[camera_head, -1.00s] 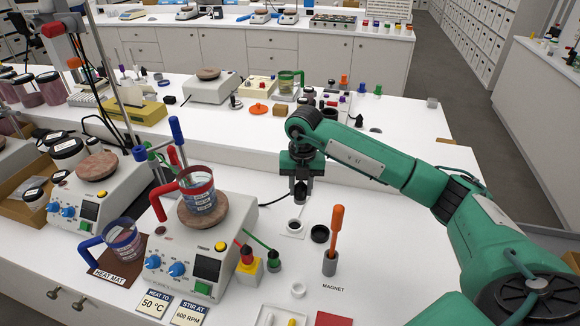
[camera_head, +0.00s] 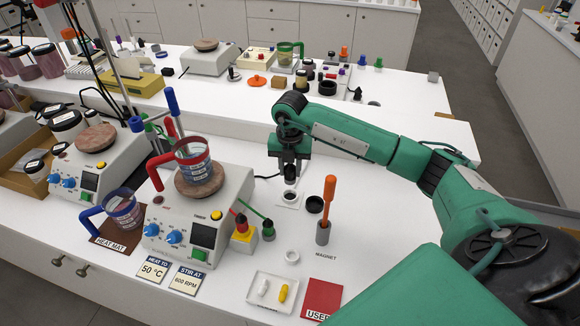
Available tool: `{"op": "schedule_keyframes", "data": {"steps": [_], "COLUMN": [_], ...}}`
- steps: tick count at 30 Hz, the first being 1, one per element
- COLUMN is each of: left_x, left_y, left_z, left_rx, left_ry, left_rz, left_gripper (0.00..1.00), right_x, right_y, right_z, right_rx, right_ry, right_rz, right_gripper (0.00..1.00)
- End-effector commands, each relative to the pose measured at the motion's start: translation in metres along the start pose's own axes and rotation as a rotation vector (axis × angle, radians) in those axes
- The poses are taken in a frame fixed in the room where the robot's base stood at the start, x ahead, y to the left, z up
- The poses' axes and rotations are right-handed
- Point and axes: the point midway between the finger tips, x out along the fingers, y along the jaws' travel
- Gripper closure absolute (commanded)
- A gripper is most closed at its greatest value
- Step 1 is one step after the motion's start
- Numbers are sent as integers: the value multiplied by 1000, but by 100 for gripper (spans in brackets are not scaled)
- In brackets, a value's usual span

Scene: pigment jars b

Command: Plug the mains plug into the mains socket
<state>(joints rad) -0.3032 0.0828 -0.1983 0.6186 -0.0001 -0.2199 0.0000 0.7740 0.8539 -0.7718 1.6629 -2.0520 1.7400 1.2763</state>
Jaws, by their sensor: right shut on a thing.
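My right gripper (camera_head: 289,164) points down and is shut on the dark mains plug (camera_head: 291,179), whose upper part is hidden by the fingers. A dark cord runs from beside it toward the hotplate stirrer (camera_head: 215,214). Directly below the plug, the mains socket (camera_head: 284,203) lies on the white bench, a small pale square with a round dark opening. The plug's lower end is just above the socket in the picture; I cannot tell whether they touch. My left gripper is not in view.
A white tray (camera_head: 252,290) lies in front.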

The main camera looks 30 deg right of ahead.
Motion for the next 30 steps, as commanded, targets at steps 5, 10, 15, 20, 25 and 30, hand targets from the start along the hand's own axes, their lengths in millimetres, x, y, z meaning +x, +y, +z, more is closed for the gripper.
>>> {"op": "schedule_keyframes", "data": {"steps": [5, 10, 15, 20, 25, 30], "left_x": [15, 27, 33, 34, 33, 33], "left_y": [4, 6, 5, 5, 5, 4], "left_z": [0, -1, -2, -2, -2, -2], "left_rx": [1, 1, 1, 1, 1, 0], "left_ry": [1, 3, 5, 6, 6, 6], "left_rz": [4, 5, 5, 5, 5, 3], "left_gripper": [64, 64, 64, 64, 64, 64], "right_x": [20, 36, 46, 48, 47, 47], "right_y": [0, 0, 0, 0, 0, 0], "right_z": [0, 0, 0, 0, 0, 0], "right_rx": [0, 0, 0, 0, 0, 0], "right_ry": [0, 0, 0, 0, 0, 0], "right_rz": [0, 1, 1, 1, 1, 1], "right_gripper": [92, 92, 92, 92, 92, 92]}}
